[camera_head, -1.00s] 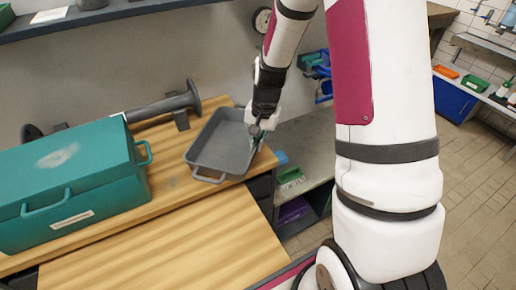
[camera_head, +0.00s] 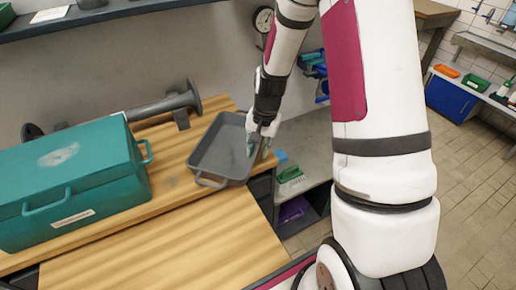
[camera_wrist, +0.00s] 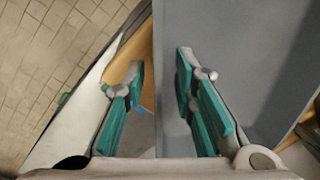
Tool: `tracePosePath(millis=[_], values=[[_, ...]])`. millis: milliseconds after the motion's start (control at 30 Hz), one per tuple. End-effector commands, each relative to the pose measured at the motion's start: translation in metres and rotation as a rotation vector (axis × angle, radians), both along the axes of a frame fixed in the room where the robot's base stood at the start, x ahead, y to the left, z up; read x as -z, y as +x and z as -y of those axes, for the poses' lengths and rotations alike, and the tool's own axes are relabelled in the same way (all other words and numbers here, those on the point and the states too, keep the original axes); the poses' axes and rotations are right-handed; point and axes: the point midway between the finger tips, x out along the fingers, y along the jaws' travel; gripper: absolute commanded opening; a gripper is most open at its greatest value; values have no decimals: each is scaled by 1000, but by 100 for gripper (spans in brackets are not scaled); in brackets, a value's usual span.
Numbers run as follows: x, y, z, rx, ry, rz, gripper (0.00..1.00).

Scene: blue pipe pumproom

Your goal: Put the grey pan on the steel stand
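The grey pan (camera_head: 222,152) is a rectangular, empty tray-like pan with a loop handle at its near end. It sits at the right end of the wooden bench, close to the edge. My gripper (camera_head: 259,149) is at its right side, pointing down. In the wrist view, the teal fingers of my gripper (camera_wrist: 159,60) are apart. One is over the inside of the grey pan (camera_wrist: 235,60), the other outside its side wall. I cannot tell whether either finger touches the wall. I cannot make out for certain which surface is the steel stand.
A teal toolbox (camera_head: 75,180) and a dark flanged pipe (camera_head: 165,105) occupy the bench's left and back. The near wooden top (camera_head: 175,245) is clear. Right of the bench is a lower grey surface (camera_head: 308,148) with a green item (camera_head: 290,174). A blue cabinet (camera_head: 452,98) stands farther right.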

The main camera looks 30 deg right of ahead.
Motion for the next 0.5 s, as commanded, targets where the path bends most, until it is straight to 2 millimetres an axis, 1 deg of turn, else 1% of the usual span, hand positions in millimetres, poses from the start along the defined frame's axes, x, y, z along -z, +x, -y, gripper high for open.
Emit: tracePosePath(millis=[167, 267, 500], values=[[-12, 0, 1, 1, -1, 4, 25], [-28, -1, 3, 1, -2, 6, 25], [-78, -5, 8, 1, -2, 6, 25]])
